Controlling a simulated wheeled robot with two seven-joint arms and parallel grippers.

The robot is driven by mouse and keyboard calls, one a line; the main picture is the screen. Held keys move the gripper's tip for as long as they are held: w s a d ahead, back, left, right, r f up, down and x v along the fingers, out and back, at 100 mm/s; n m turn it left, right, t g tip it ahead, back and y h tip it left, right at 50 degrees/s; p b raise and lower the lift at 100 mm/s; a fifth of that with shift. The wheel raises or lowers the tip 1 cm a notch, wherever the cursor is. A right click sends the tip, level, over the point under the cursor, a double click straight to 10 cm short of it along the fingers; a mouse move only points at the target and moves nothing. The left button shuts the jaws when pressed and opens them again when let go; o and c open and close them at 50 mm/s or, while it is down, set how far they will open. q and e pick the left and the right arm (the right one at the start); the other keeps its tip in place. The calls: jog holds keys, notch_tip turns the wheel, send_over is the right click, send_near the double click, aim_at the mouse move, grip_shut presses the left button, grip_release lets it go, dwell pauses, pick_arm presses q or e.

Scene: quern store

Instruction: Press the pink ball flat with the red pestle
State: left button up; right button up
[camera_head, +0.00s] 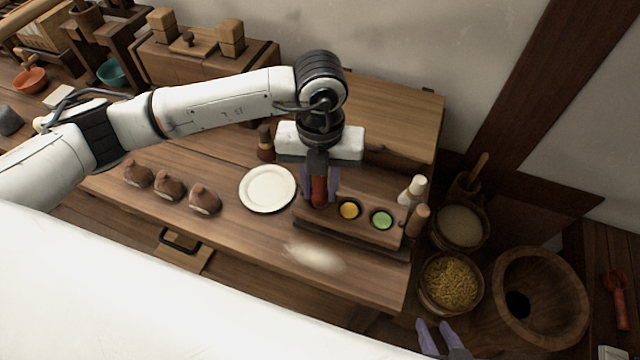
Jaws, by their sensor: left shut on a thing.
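My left gripper (319,188) reaches down from above, shut on the red pestle (319,192). The pestle is upright over the left end of a wooden block (375,238). The block has round wells holding a yellow piece (349,210) and a green piece (382,219) to the right of the pestle. I see no pink ball; the spot under the pestle is hidden, and I cannot tell whether the pestle touches anything there. My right gripper (438,338) is at the bottom edge, with its two purple fingers apart and nothing visible between them.
A white plate (267,189) lies left of the block, with several brown lumps (168,185) further left. A pale powder patch (315,258) lies in front. A white-topped bottle (413,188) stands by the block's right end. Bowls of grain (450,282) stand right of the table.

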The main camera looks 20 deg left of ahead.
pick_arm(q)
jog(key=shift+r, duration=0.1)
jog(key=shift+r+p, duration=2.45)
jog(key=shift+r, duration=1.25)
